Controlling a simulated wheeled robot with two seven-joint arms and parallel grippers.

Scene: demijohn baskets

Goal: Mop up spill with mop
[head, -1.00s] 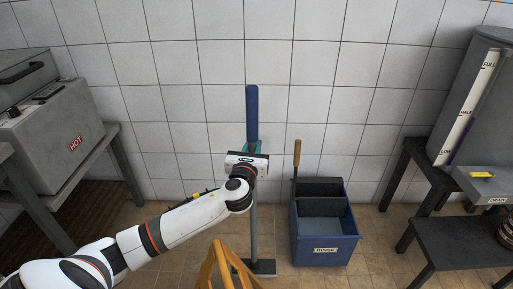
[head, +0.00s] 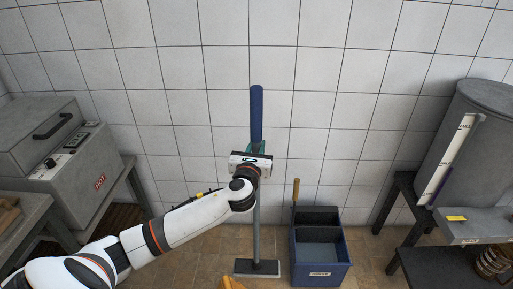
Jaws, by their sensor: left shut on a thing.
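The mop stands upright in front of the tiled wall, with a blue grip (head: 257,112) at the top of a grey pole. A blue rinse bucket (head: 320,268) with a wooden-handled lever stands just right of the mop. I see no spill in this view. My right gripper is not in view.
A grey machine marked HOT (head: 62,150) stands on a table at the left. A grey tank (head: 470,150) with a level gauge stands on a dark stand at the right. A wooden piece (head: 231,284) shows at the bottom edge. Some tiled floor is clear between bucket and stand.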

